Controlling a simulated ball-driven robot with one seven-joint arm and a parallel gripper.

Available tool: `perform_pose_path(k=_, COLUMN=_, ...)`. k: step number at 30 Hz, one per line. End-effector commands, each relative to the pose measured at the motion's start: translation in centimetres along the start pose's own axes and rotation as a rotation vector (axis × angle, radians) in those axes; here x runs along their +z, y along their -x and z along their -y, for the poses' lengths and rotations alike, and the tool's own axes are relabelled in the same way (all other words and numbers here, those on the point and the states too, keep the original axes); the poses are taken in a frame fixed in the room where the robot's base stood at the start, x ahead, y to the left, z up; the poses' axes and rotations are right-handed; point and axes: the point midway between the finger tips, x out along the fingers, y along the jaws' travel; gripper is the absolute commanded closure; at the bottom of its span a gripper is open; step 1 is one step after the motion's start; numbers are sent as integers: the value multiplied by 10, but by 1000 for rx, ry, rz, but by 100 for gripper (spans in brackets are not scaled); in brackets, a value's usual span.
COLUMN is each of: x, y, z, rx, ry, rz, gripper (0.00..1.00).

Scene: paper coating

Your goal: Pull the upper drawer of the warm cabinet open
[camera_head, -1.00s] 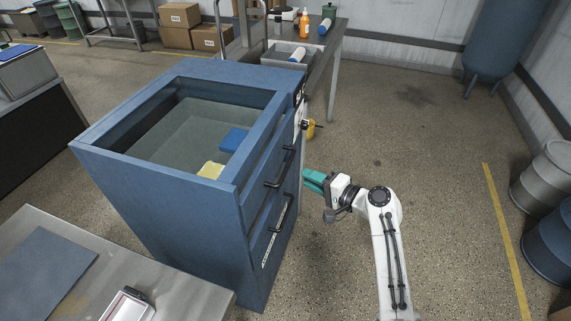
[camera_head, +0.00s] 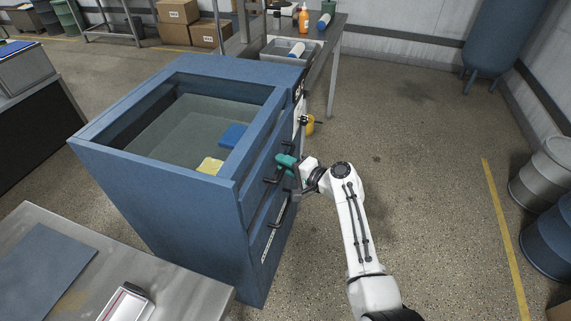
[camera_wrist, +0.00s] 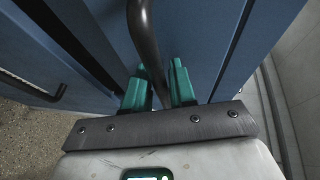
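The warm cabinet (camera_head: 120,165) is a tall blue box with a glass top. Its front faces right and has two dark bar handles, one above the other. My gripper (camera_head: 287,161) has green fingers and is at the upper drawer's handle (camera_head: 270,181). In the wrist view, that dark handle (camera_wrist: 145,35) runs down between the two fingers of my gripper (camera_wrist: 160,75). The gap beside the bar is too small to tell if they grip it. The lower handle (camera_head: 274,224) is free.
A steel table (camera_head: 190,285) with a blue sheet and a small tray stands at the front left. A bench (camera_head: 325,60) with a grey bin is behind the cabinet. The floor right of my arm is clear up to the barrels (camera_head: 552,235).

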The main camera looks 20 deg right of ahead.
Motion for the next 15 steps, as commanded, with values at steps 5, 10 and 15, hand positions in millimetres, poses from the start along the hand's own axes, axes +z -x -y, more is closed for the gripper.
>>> perform_pose_path(k=5, x=0, y=0, z=0, rx=0, ry=0, rz=0, gripper=92)
perform_pose_path(k=10, x=0, y=0, z=0, rx=1, ry=0, rz=0, gripper=100)
perform_pose_path(k=15, x=0, y=0, z=-1, rx=1, ry=0, rz=0, gripper=100)
